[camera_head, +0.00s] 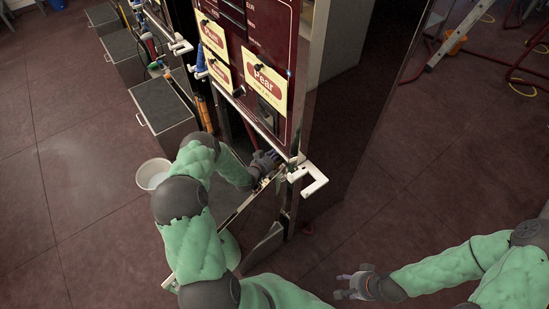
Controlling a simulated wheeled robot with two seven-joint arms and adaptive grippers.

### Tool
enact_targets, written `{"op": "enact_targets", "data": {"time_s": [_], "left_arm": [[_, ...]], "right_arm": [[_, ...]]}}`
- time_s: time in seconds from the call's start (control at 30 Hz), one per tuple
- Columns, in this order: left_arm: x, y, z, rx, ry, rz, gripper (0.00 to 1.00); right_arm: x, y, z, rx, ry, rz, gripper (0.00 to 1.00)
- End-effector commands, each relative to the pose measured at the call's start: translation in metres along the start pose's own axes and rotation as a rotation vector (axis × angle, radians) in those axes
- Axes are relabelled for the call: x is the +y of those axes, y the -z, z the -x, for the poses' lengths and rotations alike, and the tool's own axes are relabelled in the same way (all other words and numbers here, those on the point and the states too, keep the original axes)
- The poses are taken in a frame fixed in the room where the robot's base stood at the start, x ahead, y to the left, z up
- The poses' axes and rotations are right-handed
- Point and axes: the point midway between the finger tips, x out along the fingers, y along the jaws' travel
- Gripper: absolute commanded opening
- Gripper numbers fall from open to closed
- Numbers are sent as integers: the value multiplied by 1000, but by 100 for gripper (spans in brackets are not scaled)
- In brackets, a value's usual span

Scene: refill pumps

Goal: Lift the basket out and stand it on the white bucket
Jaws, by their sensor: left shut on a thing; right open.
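The white bucket (152,174) stands on the floor left of the pump cabinet, beside my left arm. My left gripper (266,160) is at the opening in the lower part of the red pump cabinet (262,50). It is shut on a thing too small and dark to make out. I cannot pick out the basket; the cabinet and my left arm hide much of the opening. My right gripper (350,285) is open and empty over the floor, right of the cabinet and apart from it.
A white nozzle-like handle (310,180) juts from the cabinet's near corner, close to my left gripper. Grey boxes (160,110) stand behind the bucket. A ladder (460,35) and red and yellow hoses lie at the upper right. The floor at left is clear.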

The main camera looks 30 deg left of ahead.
Motion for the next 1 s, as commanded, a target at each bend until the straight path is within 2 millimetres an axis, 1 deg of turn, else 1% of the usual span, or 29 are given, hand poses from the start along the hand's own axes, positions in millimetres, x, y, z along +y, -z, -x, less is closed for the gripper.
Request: {"op": "enact_targets", "data": {"time_s": [0.03, 0.1, 0.4, 0.47, 0.67, 0.77, 1.0], "left_arm": [[-2, 14, 4, 4, 2, -3, 3], [-1, 25, 8, 3, 2, -2, 3], [-1, 65, 23, 3, 1, -2, 3], [-4, 70, 24, 3, 3, -2, 3], [-40, 71, 9, 2, 4, -1, 3], [-63, 74, 0, 2, 5, -2, 3], [-123, 82, -24, 3, 3, -3, 3]], "right_arm": [[-2, 0, 7, 0, 0, 0, 46], [-4, 0, 12, 0, 0, 0, 46], [-10, -1, 28, 0, 0, 0, 46], [-11, -1, 30, 0, 0, 0, 46], [-12, -1, 32, 0, 0, 0, 46], [-12, -1, 35, 0, 0, 0, 46], [-14, -1, 39, 0, 0, 0, 46]]}}
